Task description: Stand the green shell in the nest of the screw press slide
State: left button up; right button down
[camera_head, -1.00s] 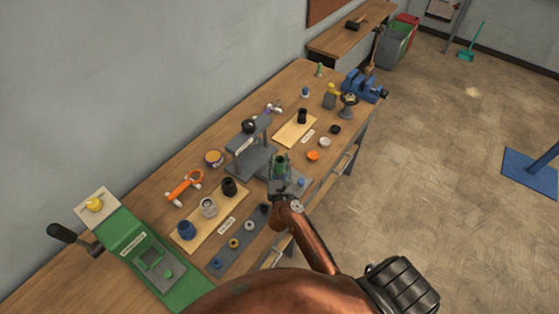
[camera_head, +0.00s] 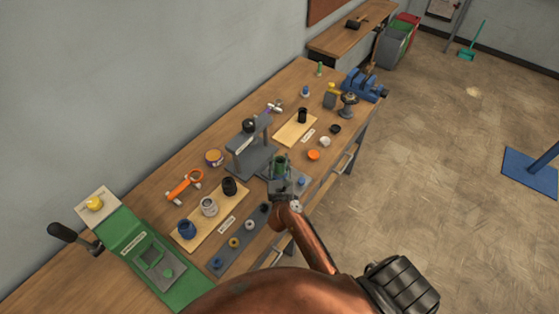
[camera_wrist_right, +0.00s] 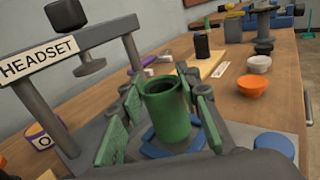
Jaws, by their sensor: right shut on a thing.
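The green shell (camera_head: 280,166) is a hollow, open-topped cylinder, close to upright. My right gripper (camera_wrist_right: 160,112) is shut on it, with green-padded fingers on both sides. It is over or on a grey plate with a blue piece (camera_wrist_right: 160,145) under the shell; I cannot tell whether they touch. A grey press frame (camera_head: 250,145) labelled HEADSET stands beside it. A green machine (camera_head: 135,245) with a crank stands at the lower left and has a grey block with a recess (camera_head: 152,256); its label is unreadable, so I cannot tell which is the screw press. My left gripper is not in view.
An orange cup (camera_head: 313,155) and a white cup (camera_head: 324,141) lie right of the gripper. A wooden board (camera_head: 212,222) holds several cylinders. A grey strip (camera_head: 238,246) carries several rings. A blue vise (camera_head: 362,87) is at the far end of the bench.

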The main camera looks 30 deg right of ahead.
jog(key=shift+f+b, duration=0.4)
jog(key=shift+f, duration=0.2)
jog(key=c, duration=1.4)
grip_release()
jog(key=shift+o, duration=0.2)
jog(key=v, duration=1.2)
